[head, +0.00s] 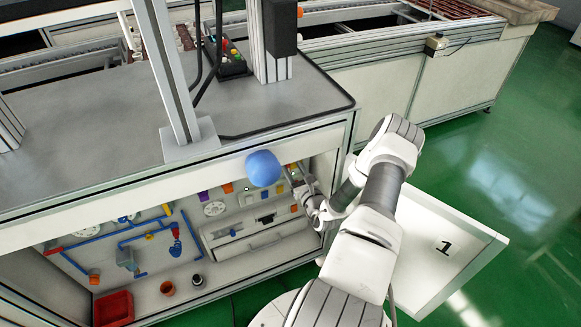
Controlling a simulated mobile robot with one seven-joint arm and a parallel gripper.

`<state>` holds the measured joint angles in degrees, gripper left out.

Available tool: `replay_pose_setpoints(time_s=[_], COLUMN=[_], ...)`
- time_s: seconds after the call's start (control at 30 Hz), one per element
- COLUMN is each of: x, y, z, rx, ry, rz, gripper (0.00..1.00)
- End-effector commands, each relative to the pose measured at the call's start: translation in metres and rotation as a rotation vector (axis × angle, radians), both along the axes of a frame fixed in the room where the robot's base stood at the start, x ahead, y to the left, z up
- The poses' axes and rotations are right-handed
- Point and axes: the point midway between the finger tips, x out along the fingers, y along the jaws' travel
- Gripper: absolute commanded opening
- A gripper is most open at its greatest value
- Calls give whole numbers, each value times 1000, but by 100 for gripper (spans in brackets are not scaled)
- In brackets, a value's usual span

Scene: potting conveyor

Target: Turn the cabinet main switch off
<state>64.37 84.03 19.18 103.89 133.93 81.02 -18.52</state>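The open cabinet (115,292) under the grey worktop holds small coloured parts, pipes and grey boxes on its back panel. I cannot tell for sure which part is the main switch. My gripper (296,173) reaches into the cabinet's upper right, close to the panel. Its fingers are small and partly hidden, so I cannot tell whether they are open or touching anything.
A blue rounded thing (263,168) is at the worktop's front edge. A red bin (113,309) and small pots (167,288) are at the cabinet bottom. Green floor is free at the right.

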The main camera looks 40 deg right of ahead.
Motion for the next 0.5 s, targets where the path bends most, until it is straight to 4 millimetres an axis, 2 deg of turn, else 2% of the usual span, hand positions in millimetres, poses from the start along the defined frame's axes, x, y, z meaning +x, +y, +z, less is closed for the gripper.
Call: replay_pose_setpoints(time_s=[0.13, 0.4, 0.43, 0.5], x=[10, 11, 11, 11], y=[-2, -2, -2, -2], z=[0, 1, 1, 1], rx=[0, 1, 1, 1], ry=[-1, 0, 0, 0], rz=[1, 0, 0, 0], gripper=[50, 50, 48, 36])
